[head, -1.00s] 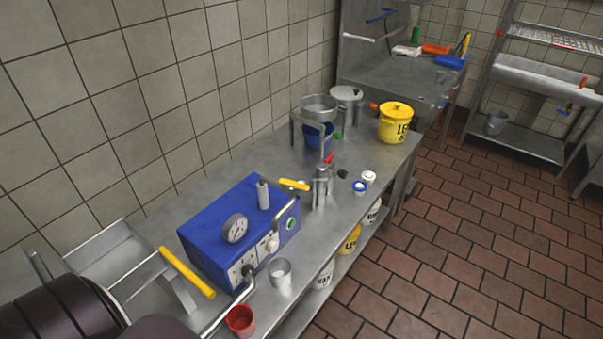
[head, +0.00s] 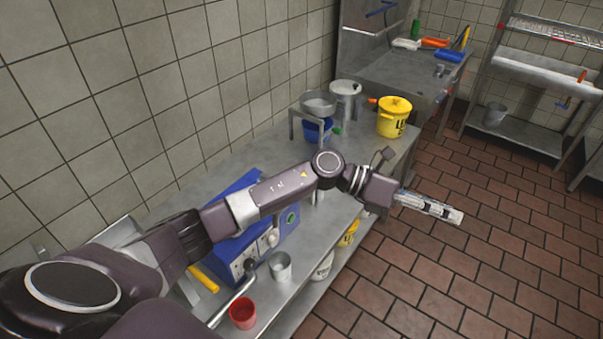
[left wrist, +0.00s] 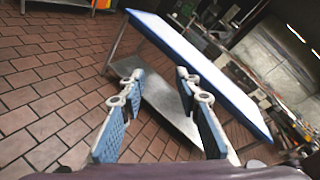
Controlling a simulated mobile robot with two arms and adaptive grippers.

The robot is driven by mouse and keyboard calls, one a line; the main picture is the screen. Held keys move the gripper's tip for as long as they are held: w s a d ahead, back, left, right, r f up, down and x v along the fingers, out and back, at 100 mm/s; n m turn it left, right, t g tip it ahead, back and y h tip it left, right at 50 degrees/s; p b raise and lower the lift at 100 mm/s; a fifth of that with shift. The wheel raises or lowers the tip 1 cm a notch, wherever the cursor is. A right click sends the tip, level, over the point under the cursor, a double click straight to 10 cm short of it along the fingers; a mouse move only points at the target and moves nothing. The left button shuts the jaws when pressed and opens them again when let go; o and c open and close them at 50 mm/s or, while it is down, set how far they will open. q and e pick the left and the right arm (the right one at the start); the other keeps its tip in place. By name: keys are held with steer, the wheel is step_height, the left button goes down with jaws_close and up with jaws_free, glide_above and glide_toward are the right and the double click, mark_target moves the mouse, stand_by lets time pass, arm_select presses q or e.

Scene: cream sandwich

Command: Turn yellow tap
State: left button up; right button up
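My left arm reaches across the steel bench. Its gripper (head: 457,216) is out past the bench's right edge, over the tiled floor. In the left wrist view the two blue-padded fingers (left wrist: 159,80) are apart with nothing between them. A yellow bar (head: 204,279) shows partly at the near end, beside the blue machine (head: 237,184). A smaller yellow handle near the machine is hidden behind my arm. I cannot tell which yellow part is the tap.
A metal cup (head: 280,268) and a red cup (head: 243,313) stand near the bench's front edge. A steel sink unit (head: 535,82) is at the right. A table with a blue edge (left wrist: 215,70) shows in the left wrist view. The floor (head: 470,285) is open.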

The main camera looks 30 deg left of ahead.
arm_select(q)
steer(key=s+a+r+m+g+y, duration=0.1)
steer(key=a+m+y, duration=0.2)
steer(key=a, duration=0.8)
steer(key=s+a+r+m+g+y+p, duration=0.1)
steer(key=a+m+y, duration=0.1)
steer(key=a+y, duration=0.5)
steer(key=s+a+r+m+g+y, duration=0.1)
steer(key=a+y, duration=0.4)
steer(key=a, duration=1)
steer(key=shift+m+g+p, duration=0.3)
steer(key=shift+m+g, duration=0.2)
steer(key=shift+m, duration=0.8)
step_height(320, 180, down, 6)
steer(key=shift+r+p, duration=0.1)
steer(key=shift+p, duration=1.15)
steer(key=shift+d+f, duration=0.1)
steer(key=shift+f, duration=0.55)
steer(key=shift+w, duration=0.1)
steer(key=shift+c, duration=0.2)
jaws_close()
